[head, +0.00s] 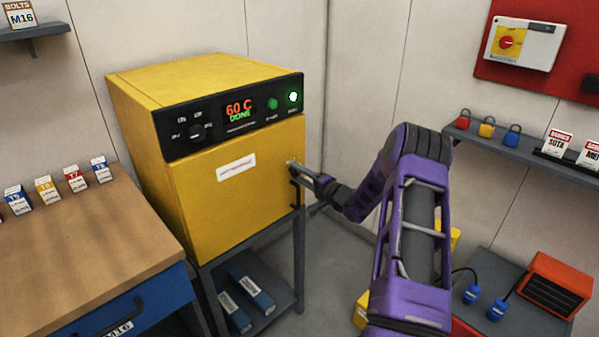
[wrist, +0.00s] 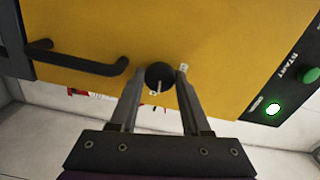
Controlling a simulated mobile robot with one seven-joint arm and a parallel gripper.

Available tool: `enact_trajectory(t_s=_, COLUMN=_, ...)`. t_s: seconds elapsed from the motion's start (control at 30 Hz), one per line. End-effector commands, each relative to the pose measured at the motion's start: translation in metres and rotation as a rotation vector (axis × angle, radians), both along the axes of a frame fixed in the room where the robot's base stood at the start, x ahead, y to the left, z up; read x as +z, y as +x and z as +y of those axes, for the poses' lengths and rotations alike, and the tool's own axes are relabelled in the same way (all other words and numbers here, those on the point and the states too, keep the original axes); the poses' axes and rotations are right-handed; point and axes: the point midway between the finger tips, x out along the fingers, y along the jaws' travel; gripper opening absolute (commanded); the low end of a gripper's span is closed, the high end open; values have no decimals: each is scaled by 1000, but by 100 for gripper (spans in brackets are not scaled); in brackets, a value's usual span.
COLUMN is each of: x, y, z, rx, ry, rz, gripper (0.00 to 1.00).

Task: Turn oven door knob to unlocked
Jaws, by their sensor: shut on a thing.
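The yellow oven (head: 220,150) stands on a grey stand, with its yellow door (head: 240,200) closed. The black door knob (wrist: 159,76) is round with a pale pointer mark and sits near the door's edge, in the wrist view. My gripper (wrist: 161,84) is shut on the knob, one finger on each side of it. In the head view my gripper (head: 300,170) reaches the door's upper right, and the knob is mostly hidden there. The black door handle (wrist: 78,62) is beside the knob and apart from my fingers. Small pale marks are beside the knob; their text is unreadable.
A wooden bench (head: 80,250) is at left. A shelf with padlocks (head: 486,128) and a grey table with an orange box (head: 550,285) are at right. Blue packs lie under the oven.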

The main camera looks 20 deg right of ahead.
Motion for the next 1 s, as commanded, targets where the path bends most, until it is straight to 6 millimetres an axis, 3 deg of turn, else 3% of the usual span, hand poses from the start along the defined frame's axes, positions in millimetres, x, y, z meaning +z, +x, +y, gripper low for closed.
enact_trajectory(t_s=0.4, x=-1, y=0, z=1, rx=2, ry=161, rz=60, gripper=0)
enact_trajectory(t_s=0.93, x=-1, y=0, z=1, rx=2, ry=179, rz=66, gripper=0)
enact_trajectory(t_s=0.97, x=-1, y=0, z=1, rx=2, ry=179, rz=66, gripper=52)
enact_trajectory(t_s=1.0, x=-1, y=0, z=1, rx=2, ry=179, rz=66, gripper=60)
